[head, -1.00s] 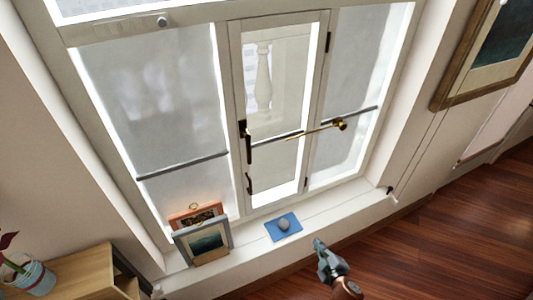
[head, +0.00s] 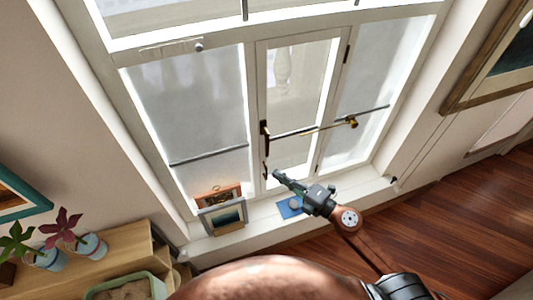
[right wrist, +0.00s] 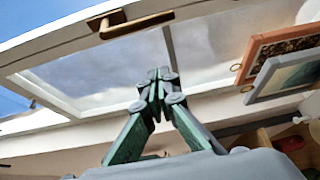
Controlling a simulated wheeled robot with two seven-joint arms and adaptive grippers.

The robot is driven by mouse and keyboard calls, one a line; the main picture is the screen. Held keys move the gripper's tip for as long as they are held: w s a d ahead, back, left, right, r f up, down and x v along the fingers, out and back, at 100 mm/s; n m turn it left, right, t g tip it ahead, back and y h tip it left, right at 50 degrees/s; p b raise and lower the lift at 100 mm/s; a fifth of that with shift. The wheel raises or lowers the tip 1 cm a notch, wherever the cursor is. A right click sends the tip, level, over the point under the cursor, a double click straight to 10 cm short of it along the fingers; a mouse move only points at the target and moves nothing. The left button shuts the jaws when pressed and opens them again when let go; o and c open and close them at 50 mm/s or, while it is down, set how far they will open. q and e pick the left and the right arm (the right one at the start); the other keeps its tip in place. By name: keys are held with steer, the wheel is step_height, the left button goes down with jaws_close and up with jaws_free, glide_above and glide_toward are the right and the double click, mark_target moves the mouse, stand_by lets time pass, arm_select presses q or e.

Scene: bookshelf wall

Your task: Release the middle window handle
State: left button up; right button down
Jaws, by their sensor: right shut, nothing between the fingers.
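The middle window (head: 302,85) has a white frame between two side panes. Its dark brass handle (head: 264,135) sits on the left edge of the frame, with the lever hanging down. The handle also shows near the top of the right wrist view (right wrist: 137,24), above and beyond my fingertips. My right gripper (head: 278,176) is shut and empty, just in front of the lower part of the middle window. It is below and a little right of the handle, apart from it. Its fingers meet at the tips in the right wrist view (right wrist: 157,76). My left gripper is not in view.
A small latch (head: 265,171) sits below the handle. A brass rod with a knob (head: 351,122) crosses the window. Picture frames (head: 222,218) stand on the sill, left of a blue book (head: 284,211) partly behind my gripper. Potted plants (head: 92,246) stand at lower left.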

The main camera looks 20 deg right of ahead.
mark_target(267, 156)
steer(key=w, duration=0.3)
steer(key=w+a+p, duration=0.1)
steer(key=w, duration=0.5)
steer(key=shift+w+a, duration=0.2)
stand_by(0.3)
